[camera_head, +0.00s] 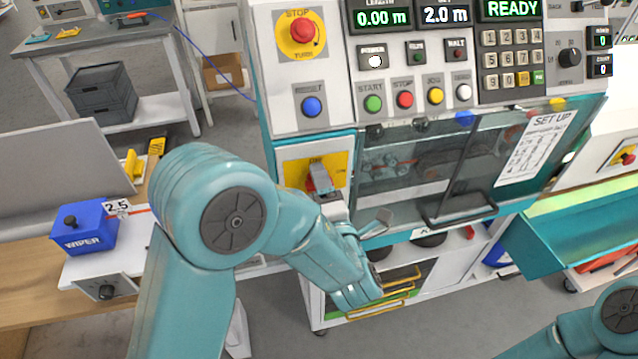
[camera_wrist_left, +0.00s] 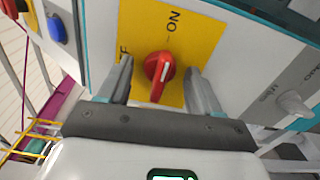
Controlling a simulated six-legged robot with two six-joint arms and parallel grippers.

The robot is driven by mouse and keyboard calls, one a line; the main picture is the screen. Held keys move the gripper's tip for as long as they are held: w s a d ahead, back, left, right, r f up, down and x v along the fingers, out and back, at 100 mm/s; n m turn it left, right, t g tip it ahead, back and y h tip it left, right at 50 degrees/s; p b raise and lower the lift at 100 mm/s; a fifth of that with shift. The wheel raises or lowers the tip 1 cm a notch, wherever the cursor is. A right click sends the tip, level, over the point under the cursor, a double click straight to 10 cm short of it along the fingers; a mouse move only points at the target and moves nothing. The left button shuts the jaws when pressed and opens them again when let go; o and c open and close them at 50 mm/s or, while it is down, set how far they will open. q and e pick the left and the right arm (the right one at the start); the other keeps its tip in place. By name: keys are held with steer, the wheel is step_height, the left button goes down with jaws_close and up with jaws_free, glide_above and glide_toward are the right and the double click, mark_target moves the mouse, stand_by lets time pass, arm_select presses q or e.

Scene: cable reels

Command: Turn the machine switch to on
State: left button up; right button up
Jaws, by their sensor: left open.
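The machine switch is a red knob (camera_wrist_left: 158,68) on a yellow plate (camera_wrist_left: 198,32) with an ON label. The OFF label is partly hidden behind a finger. A white line on the knob runs roughly up and down in the left wrist view, near the direction of the ON mark. My left gripper (camera_wrist_left: 159,73) is open, with one finger on each side of the knob; I cannot tell whether they touch it. In the head view my left gripper (camera_head: 320,178) covers much of the red knob (camera_head: 309,186). My right gripper is out of view.
Above the switch are a blue reset button (camera_head: 311,107) and a red stop button (camera_head: 302,31). To the right are a clear cover with a handle (camera_head: 460,208) and a row of push buttons. A blue wiper box (camera_head: 84,232) stands at the left.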

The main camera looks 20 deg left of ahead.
arm_select(q)
steer(key=v, duration=0.7)
steer(key=shift+s+d, duration=0.25)
steer(key=shift+s, duration=0.1)
stand_by(0.4)
